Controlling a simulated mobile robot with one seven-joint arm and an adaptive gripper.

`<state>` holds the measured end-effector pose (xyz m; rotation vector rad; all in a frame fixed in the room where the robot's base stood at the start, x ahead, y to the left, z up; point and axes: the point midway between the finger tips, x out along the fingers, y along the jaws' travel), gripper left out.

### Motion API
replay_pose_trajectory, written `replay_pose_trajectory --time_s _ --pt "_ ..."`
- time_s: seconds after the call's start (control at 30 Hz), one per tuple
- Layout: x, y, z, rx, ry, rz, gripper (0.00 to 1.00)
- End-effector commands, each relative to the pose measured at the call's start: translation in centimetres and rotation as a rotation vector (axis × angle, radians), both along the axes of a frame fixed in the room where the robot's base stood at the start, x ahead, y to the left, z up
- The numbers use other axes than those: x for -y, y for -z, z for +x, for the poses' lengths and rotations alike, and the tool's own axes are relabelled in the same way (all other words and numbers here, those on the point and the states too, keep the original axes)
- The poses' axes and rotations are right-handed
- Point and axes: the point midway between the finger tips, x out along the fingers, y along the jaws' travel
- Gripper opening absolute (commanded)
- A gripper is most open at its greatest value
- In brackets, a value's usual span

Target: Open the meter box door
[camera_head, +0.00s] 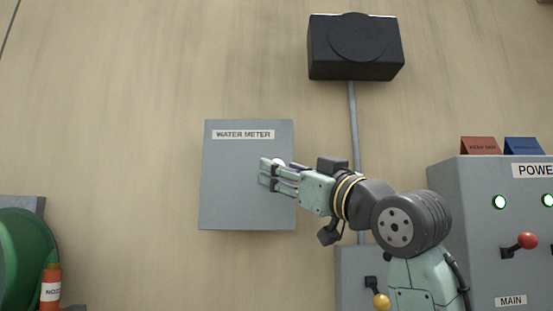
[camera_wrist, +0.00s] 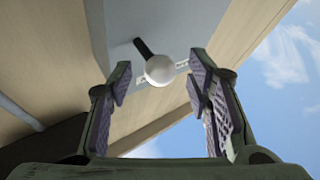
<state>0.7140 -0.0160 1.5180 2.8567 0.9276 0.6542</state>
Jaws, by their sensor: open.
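The meter box door (camera_head: 235,185) is a grey panel on the tan wall, with a "WATER METER" label (camera_head: 243,134) near its top. It looks shut in the head view. A white ball knob (camera_wrist: 159,70) on a dark stem stands out from the grey door in the wrist view; a little of it shows behind my fingers in the head view (camera_head: 278,162). My gripper (camera_head: 266,174) is open in front of the door's right half. In the wrist view the knob lies between the two fingers, near their tips; I cannot tell whether either pad touches it.
A black box (camera_head: 355,48) is on the wall above, with a grey conduit (camera_head: 353,115) below it. A grey power cabinet (camera_head: 480,215) with levers stands at right. The wall left of the door is clear.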

Motion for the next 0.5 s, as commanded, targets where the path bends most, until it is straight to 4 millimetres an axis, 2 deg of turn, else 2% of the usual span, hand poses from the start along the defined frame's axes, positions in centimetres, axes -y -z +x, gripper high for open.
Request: replay_pose_trajectory --time_s 0.03,0.2,0.5 --pt "-0.4 -0.6 0.6 0.000 0.000 0.000 0.46" --pt "-1.4 -1.0 1.7 0.000 0.000 0.000 0.46" --pt "-1.6 -1.0 2.0 0.001 0.000 0.000 0.46"
